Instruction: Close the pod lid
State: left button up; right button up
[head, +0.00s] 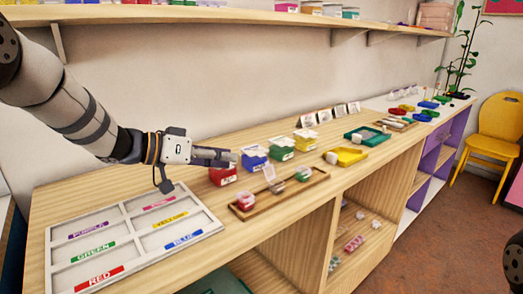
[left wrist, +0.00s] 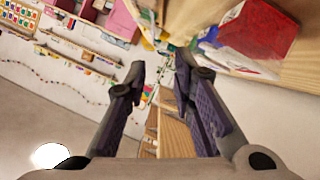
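Small clear pods stand in a row on a narrow wooden tray (head: 262,207) near the shelf's front edge. The middle pod (head: 276,187) has its clear lid (head: 268,172) standing up. The left pod (head: 245,200) holds pinkish-red contents, and the right pod (head: 303,174) looks greenish; their lids are too small to judge. My left gripper (head: 232,157) is above and to the left of the pods, over the red box, touching none of them. In the left wrist view its two fingers (left wrist: 160,68) are apart with nothing between them. My right gripper is not seen.
A labelled white sorting tray (head: 128,232) lies at left. A yellow tray (head: 350,157) lies to the right. A wall shelf (head: 200,16) runs above.

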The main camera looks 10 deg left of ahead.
aim_at(267, 163)
pick_arm(q)
jog(key=d, duration=0.1)
jog(key=w+d+f, duration=0.1)
jog(key=d, duration=0.2)
jog(key=shift+w+f+b, duration=0.35)
jog(key=b+x, duration=0.1)
jog(key=x, duration=0.5)
jog(key=shift+w+d+f, duration=0.1)
jog(key=shift+w+d, duration=0.05)
jog(key=shift+w, duration=0.15)
jog(key=shift+w+d, duration=0.2)
jog(key=shift+w, duration=0.05)
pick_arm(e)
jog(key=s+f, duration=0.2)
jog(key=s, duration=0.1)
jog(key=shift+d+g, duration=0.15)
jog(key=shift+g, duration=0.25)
pick_arm(q)
grip_shut()
